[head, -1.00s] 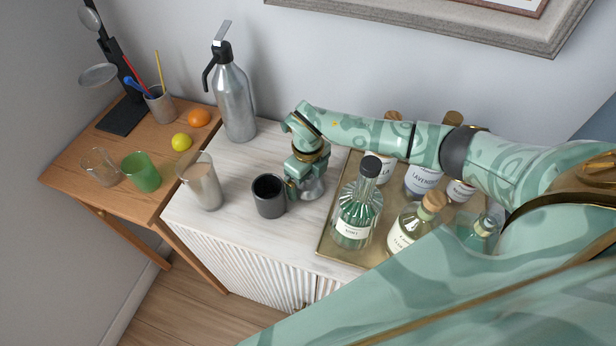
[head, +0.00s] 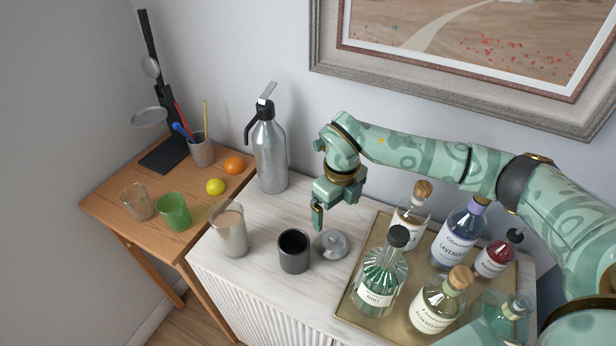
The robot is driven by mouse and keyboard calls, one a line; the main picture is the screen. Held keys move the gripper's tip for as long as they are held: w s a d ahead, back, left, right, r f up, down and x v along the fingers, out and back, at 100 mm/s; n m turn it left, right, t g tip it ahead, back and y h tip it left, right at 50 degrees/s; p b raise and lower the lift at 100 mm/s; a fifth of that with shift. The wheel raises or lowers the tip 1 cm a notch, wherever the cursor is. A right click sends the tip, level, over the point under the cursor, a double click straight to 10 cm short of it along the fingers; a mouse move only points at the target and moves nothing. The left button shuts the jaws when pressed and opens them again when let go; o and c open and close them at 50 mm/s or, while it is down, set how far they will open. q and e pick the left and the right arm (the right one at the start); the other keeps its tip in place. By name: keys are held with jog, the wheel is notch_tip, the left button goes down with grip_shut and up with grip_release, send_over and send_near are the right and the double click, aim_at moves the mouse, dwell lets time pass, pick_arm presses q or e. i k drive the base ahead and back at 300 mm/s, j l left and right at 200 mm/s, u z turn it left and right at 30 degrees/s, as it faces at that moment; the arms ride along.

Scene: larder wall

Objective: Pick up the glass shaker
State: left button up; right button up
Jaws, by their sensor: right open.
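My right gripper (head: 325,205) is open and empty, pointing down over the white cabinet top. Just below and beyond its fingertips, a small rounded grey thing with a knob on top (head: 331,244) stands on the cabinet; I cannot tell if it is glass or metal. A tall clear tumbler with a cloudy tan-grey look (head: 231,232) stands at the cabinet's left front. I cannot tell for certain which of these is the glass shaker. My left gripper is not in view.
A dark cup (head: 294,252) stands close left of the grey thing. A brass tray (head: 345,300) with several bottles is on the right. A silver siphon (head: 270,155) stands behind. A wooden side table (head: 150,230) holds glasses, fruit and a straw cup.

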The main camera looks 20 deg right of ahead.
aim_at(226, 218)
jog(key=k+j, duration=0.7)
jog(key=k, duration=0.2)
